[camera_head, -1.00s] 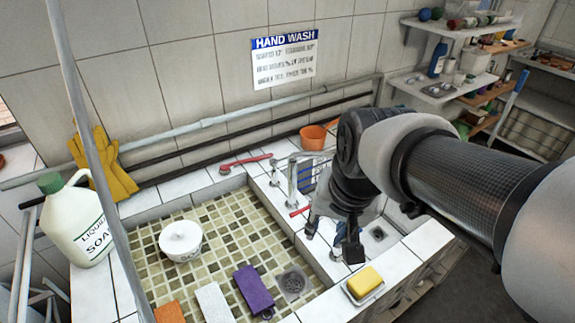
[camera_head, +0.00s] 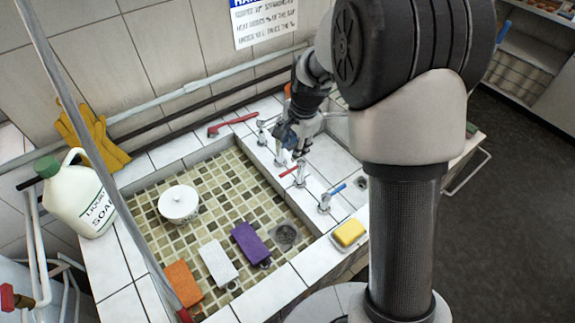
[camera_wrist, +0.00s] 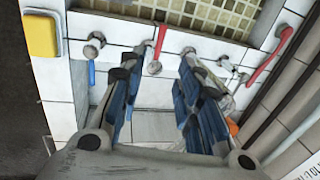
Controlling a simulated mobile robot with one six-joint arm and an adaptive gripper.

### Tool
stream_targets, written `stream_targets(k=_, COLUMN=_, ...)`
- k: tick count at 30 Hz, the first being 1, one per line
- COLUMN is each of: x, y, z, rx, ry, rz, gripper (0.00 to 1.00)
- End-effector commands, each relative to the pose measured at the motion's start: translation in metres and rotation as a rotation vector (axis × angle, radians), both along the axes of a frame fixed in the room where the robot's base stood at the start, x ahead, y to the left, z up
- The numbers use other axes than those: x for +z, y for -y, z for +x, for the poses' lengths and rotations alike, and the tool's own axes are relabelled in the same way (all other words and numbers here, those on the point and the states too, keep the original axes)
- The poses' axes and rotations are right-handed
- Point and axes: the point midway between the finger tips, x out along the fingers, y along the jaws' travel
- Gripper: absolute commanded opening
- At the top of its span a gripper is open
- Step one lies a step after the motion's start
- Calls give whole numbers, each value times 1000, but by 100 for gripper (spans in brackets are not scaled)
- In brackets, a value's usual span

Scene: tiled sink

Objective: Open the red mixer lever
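A red lever (camera_head: 288,172) stands on a chrome tap on the white tiled divider beside the mosaic basin. In the wrist view the red lever (camera_wrist: 160,42) rises from its round chrome base, ahead of and between my fingertips. My gripper (camera_head: 292,147) is just beyond this lever in the head view, pointing down. I cannot tell whether a finger touches the lever.
A blue-handled tap (camera_head: 327,200) stands nearer the front on the same divider. A long red handle-like item (camera_head: 233,123) lies on the back rim.

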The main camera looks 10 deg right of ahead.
Motion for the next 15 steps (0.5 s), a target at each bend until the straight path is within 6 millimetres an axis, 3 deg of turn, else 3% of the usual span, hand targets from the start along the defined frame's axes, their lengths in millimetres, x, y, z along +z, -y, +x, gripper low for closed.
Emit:
stream_targets(k=3, x=-30, y=-2, z=4, rx=1, ry=-4, rz=-1, gripper=32)
stream_targets(k=15, x=-108, y=-9, z=19, rx=3, ry=-2, rz=0, gripper=32)
